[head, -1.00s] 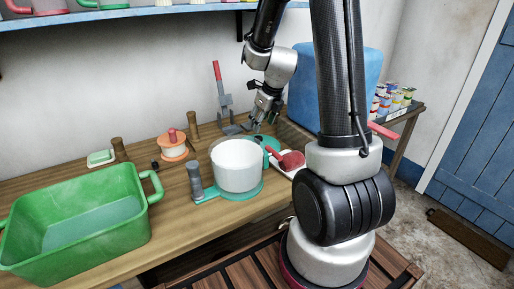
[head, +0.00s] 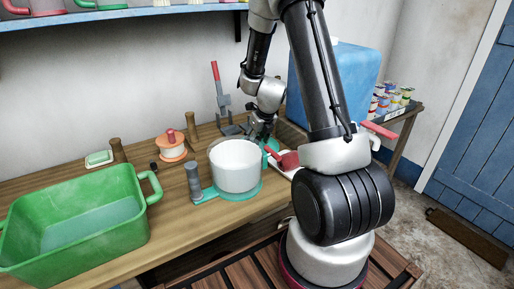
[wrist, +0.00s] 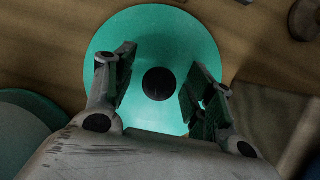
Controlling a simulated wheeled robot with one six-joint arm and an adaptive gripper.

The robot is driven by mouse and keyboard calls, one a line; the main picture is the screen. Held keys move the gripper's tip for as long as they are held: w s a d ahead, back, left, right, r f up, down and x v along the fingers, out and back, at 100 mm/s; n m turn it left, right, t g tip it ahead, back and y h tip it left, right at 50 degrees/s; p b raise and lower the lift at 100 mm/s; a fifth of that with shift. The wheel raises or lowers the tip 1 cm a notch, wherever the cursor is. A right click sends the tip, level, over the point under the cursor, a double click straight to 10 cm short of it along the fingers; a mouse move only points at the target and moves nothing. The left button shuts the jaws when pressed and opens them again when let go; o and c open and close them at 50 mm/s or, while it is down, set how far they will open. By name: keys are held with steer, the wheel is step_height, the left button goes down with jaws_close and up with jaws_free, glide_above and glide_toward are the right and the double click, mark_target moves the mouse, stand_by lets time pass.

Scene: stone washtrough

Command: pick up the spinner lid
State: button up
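The spinner lid, a flat teal disc with a dark round knob, fills the middle of the wrist view (wrist: 150,27). In the head view only a teal part of it (head: 272,146) shows behind the white bowl. My gripper (wrist: 158,78) is open above the lid, one finger on each side of the knob (wrist: 159,83), with gaps to both. I cannot tell its exact height over the lid. In the head view my gripper (head: 262,136) points down behind the bowl, its fingertips mostly hidden.
The white bowl (head: 237,165) on a teal base stands close in front of the lid. A red-handled item (head: 288,160) lies to its right. A green basin (head: 75,240), an orange-and-white spool-like item (head: 172,150) and wooden pegs are to the left.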

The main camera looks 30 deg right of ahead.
steer(key=c, duration=1.1)
steer(key=shift+r, duration=0.15)
